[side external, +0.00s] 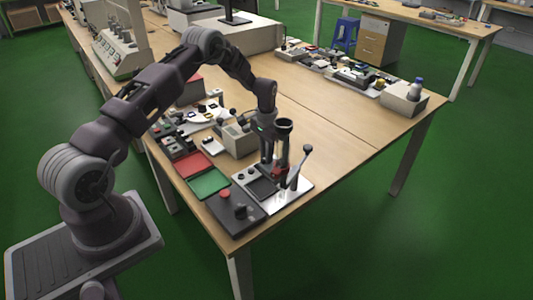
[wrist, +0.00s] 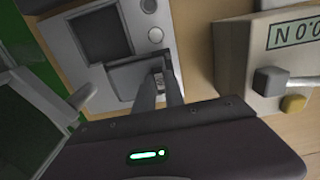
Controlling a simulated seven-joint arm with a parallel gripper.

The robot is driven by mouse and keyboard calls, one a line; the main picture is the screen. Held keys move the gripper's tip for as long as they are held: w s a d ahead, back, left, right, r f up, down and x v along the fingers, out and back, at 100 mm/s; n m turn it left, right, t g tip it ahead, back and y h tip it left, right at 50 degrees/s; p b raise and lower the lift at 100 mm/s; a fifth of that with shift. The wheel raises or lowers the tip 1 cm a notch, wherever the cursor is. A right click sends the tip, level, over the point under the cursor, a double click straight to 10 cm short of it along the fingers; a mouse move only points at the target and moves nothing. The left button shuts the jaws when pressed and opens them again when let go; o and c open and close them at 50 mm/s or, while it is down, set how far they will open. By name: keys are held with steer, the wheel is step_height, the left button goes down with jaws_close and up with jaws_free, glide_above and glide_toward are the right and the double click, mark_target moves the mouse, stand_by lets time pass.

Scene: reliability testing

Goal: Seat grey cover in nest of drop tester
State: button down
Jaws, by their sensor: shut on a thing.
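The drop tester (side external: 299,200) stands at the near corner of the table, with a pale base, an upright post, a dark cup on top and a ball-ended lever. Its pale plate carries a dark square recess, the likely nest, which shows in the wrist view (wrist: 100,38). My gripper (wrist: 159,78) is low over the plate, beside that recess, its fingers pointing down. It is shut on a flat grey piece (wrist: 125,78) that looks like the cover. The piece appears apart from the recess; its height above the plate is unclear. In the side view my gripper (side external: 267,160) partly hides the plate.
A beige box with a display (wrist: 296,38) stands close on the right in the wrist view. The tester's lever (side external: 303,160) stands up close to my gripper.

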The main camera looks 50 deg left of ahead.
steer(key=c, duration=1.3)
jaws_free()
steer(key=shift+c, duration=0.2)
steer(key=shift+r, duration=3)
